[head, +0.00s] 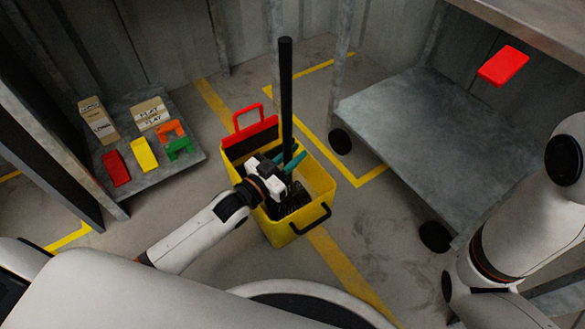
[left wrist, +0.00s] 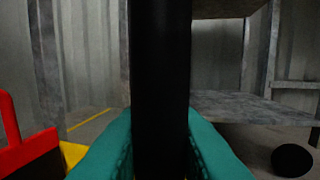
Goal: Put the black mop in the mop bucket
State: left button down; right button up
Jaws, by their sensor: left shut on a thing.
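The black mop (head: 286,90) stands upright, with its dark bristly head (head: 290,200) inside the yellow mop bucket (head: 318,176). My left gripper (head: 293,160) is above the bucket and shut on the mop's handle. In the left wrist view the black handle (left wrist: 160,70) stands between the teal fingers. Whether the mop head touches the bucket floor cannot be told. The bucket has a red wringer handle (head: 250,117) at its back and a black handle at its front. My right arm shows at the right, but its gripper is out of view.
Yellow lines mark the floor.

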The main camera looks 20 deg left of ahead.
pick_arm(q)
notch_tip(320, 180, down, 3)
jog(key=shift+r+b, duration=0.1)
jog(key=shift+b, duration=0.75)
jog(key=c, duration=1.7)
grip_release()
jog(key=shift+f, duration=0.2)
jog(key=o, duration=0.4)
jog(key=shift+r, duration=0.1)
